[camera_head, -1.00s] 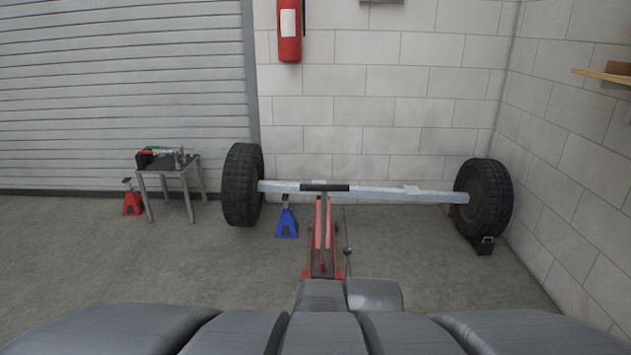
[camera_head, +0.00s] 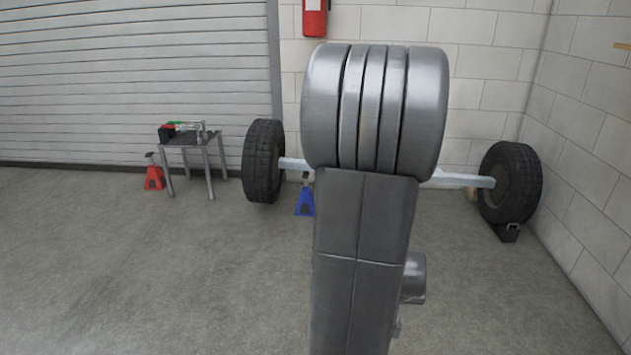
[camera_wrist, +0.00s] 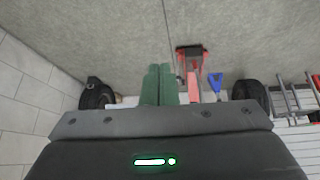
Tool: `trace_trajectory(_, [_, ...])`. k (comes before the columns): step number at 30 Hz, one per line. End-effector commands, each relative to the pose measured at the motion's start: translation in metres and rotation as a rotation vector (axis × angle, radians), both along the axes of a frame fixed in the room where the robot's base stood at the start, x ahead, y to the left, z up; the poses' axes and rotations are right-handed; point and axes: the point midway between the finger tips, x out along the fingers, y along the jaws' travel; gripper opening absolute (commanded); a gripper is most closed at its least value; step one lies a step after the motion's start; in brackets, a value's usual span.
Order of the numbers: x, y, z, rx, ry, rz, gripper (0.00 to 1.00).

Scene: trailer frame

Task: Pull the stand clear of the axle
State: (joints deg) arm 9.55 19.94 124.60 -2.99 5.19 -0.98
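The blue stand (camera_head: 305,201) stands upright on the floor under the left part of the pale metal axle (camera_head: 458,180), beside the left wheel (camera_head: 263,161). I cannot tell whether its top touches the axle. The upside-down wrist view also shows the blue stand (camera_wrist: 215,82), right of the red jack (camera_wrist: 192,62). My gripper (camera_wrist: 158,72) has two green fingers lying together, with nothing visible between them. It is well apart from the stand. In the head view my raised arm hides the axle's middle and the jack.
The right wheel (camera_head: 511,183) has a black chock (camera_head: 508,232) at its foot, close to the right wall. A small table (camera_head: 190,140) with tools stands at left, and a red stand (camera_head: 154,177) is beside it. The floor in front is clear.

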Motion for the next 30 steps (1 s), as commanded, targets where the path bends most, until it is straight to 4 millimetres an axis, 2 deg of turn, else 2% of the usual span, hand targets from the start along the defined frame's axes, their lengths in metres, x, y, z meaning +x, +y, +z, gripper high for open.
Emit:
trace_trajectory(1, [0.014,-0.008,-0.024,-0.008,-0.025,-0.004,0.00])
trace_trajectory(6, [0.060,-0.035,-0.072,-0.041,-0.156,-0.006,0.00])
trace_trajectory(12, [0.100,-0.064,-0.136,-0.073,-0.309,-0.008,0.00])
trace_trajectory(15, [0.113,-0.078,-0.169,-0.086,-0.388,-0.008,0.00])
trace_trajectory(19, [0.124,-0.093,-0.213,-0.099,-0.489,-0.014,0.00])
trace_trajectory(23, [0.126,-0.107,-0.259,-0.111,-0.592,-0.021,0.00])
trace_trajectory(30, [0.109,-0.124,-0.340,-0.128,-0.788,-0.049,0.00])
